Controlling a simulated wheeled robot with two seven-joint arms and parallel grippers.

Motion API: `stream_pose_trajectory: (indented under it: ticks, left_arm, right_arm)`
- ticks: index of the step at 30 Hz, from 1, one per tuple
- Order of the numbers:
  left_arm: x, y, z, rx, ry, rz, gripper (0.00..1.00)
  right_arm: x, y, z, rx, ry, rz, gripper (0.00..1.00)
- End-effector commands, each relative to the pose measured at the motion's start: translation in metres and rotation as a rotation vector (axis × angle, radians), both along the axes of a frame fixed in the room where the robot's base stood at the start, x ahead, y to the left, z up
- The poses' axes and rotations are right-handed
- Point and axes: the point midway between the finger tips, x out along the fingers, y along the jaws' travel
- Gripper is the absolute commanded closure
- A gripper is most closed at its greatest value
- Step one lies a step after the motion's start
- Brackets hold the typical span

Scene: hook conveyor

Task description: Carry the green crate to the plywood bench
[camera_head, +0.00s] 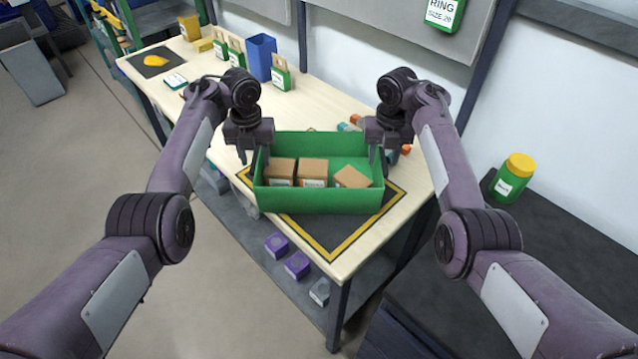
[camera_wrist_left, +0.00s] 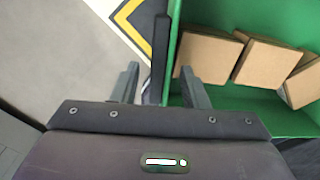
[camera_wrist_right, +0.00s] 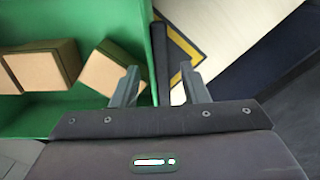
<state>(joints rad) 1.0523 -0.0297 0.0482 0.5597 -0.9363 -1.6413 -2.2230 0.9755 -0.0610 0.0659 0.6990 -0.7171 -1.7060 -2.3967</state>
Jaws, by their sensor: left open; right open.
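The green crate (camera_head: 318,201) is level over the front end of the plywood bench (camera_head: 225,160), on or just above a dark mat; I cannot tell which. Several cardboard boxes (camera_head: 312,171) lie inside it. My left gripper (camera_head: 250,155) is open at the crate's left end. In the left wrist view its fingers (camera_wrist_left: 158,88) stand either side of a dark handle bar (camera_wrist_left: 161,50) beside the crate wall. My right gripper (camera_head: 381,154) is open at the right end, its fingers (camera_wrist_right: 158,86) either side of the matching bar (camera_wrist_right: 160,60).
The yellow-bordered mat (camera_head: 335,240) lies under the crate. Small blocks (camera_head: 352,122) lie behind it. A blue bin (camera_head: 261,58) and green packs (camera_head: 281,76) stand farther back on the bench. A green jar (camera_head: 512,180) with a yellow lid stands on a dark surface at right.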

Motion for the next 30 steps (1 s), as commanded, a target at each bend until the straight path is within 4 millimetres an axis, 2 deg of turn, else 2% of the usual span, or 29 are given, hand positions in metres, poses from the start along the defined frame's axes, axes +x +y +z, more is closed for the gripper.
stream_pose_trajectory:
  ticks: [5,15,26,30]
  left_arm:
    - [0.001,-0.001,0.023,-0.003,-0.005,0.000,0.59]
    - [0.001,-0.001,0.101,-0.002,-0.003,-0.001,0.59]
    - [0.001,0.000,0.118,0.000,-0.002,0.000,0.59]
    - [0.000,0.000,0.119,0.000,-0.002,0.000,0.59]
  right_arm:
    - [0.000,0.000,0.000,0.000,0.000,0.000,0.59]
    - [0.000,0.000,0.000,0.000,0.000,0.000,0.59]
    - [0.000,0.000,0.001,0.000,0.000,0.000,0.59]
    - [0.001,0.001,0.012,0.002,-0.002,0.000,0.59]
